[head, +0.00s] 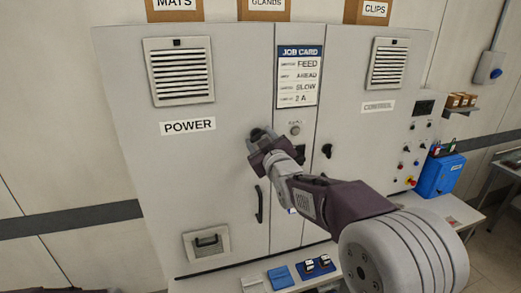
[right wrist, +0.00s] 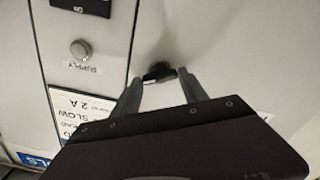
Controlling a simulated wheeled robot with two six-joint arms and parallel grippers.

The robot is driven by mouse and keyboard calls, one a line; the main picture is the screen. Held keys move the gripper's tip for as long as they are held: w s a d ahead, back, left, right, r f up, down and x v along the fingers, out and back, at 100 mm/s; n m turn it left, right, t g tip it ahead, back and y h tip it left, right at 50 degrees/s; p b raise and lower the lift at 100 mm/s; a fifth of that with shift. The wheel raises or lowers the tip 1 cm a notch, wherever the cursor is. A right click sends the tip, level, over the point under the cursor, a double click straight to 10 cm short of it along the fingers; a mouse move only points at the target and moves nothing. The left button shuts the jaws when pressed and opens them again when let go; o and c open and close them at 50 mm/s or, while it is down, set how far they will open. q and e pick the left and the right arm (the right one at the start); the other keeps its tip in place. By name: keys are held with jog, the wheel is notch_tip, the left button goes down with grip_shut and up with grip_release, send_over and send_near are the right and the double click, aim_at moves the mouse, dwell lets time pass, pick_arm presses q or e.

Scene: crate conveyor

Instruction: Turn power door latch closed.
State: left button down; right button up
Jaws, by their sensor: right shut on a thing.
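The power door (head: 150,165) is the wide grey cabinet door with the POWER label (head: 188,126) in the head view, and it looks shut. Its black latch (head: 254,134) is near the door's right edge, partly hidden by my right gripper (head: 259,141). In the right wrist view, the dark latch (right wrist: 160,70) is between the two fingertips of my right gripper (right wrist: 158,80). The right gripper is shut on the latch. The exact angle of the latch is hard to tell. My left gripper is not in view.
A black handle (head: 260,204) is below the latch. A job card (head: 299,77) and a supply button (head: 295,129) are on the narrow middle panel. The control door (head: 370,135) is to the right. A shelf with small items (head: 281,277) runs along the cabinet's foot.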

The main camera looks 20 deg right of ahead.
jog(key=n+b, duration=0.8)
jog(key=shift+f, duration=0.35)
jog(key=shift+r+n+b, duration=0.1)
jog(key=shift+n+b, duration=0.9)
jog(key=shift+n, duration=0.2)
jog(key=shift+n+b, duration=0.5)
jog(key=shift+n, duration=0.5)
jog(key=shift+r, duration=0.1)
jog(key=o, duration=1.4)
